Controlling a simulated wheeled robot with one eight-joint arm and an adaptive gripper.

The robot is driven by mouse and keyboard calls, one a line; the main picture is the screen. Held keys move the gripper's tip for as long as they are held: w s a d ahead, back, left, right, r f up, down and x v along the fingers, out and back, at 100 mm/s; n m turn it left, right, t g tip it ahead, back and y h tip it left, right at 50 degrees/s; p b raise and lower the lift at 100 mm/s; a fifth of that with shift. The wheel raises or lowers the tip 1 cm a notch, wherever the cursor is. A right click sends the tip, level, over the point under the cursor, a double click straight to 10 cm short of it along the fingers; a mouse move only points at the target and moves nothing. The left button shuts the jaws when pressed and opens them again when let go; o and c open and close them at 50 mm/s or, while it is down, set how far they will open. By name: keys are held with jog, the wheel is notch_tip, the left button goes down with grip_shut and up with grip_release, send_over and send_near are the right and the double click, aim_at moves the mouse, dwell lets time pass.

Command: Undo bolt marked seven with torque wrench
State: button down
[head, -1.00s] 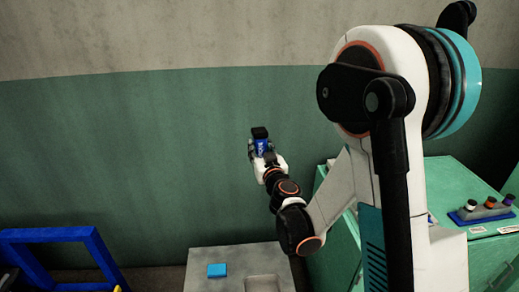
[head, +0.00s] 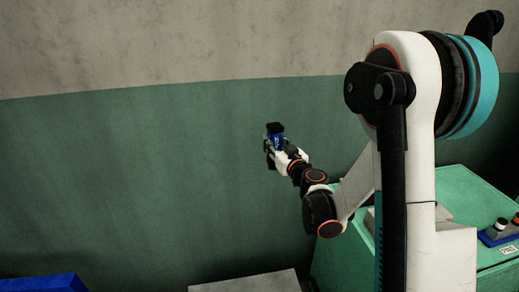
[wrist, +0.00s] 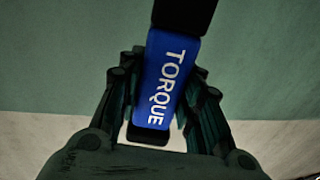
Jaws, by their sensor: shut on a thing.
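My gripper (wrist: 162,105) is shut on the torque wrench, with a finger on each side of its blue body. The torque wrench (wrist: 166,75) is blue with the white word TORQUE and black ends; its upper end runs out of the top of the wrist view. In the head view my gripper (head: 276,151) holds the wrench (head: 276,136) up in front of the green part of the wall. No bolt and no number seven can be seen in either view.
A green machine (head: 450,208) with a control box (head: 500,236) stands at the right. A grey table top (head: 245,284) and a blue frame (head: 45,284) show at the bottom edge. The space around the wrench, before the wall (head: 130,180), is clear.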

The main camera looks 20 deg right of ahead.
jog(key=s+d+y, duration=0.1)
jog(key=s+d, duration=0.1)
jog(key=d, duration=0.9)
jog(key=s+d+f+n+y, duration=0.1)
jog(key=s+d+f+y, duration=0.1)
jog(key=s+d, duration=0.9)
jog(key=s+d+f+n+g+y+b, duration=0.1)
jog(key=s+d+f+n+y, duration=0.1)
jog(key=s+d, duration=0.8)
jog(key=shift+s+d+f+n, duration=0.15)
jog(key=shift+s+d+n, duration=0.2)
jog(key=shift+d, duration=0.35)
jog(key=shift+f+b, duration=0.1)
jog(key=shift+b, duration=0.4)
jog(key=shift+f+b, duration=2.35)
jog(key=shift+f, duration=0.35)
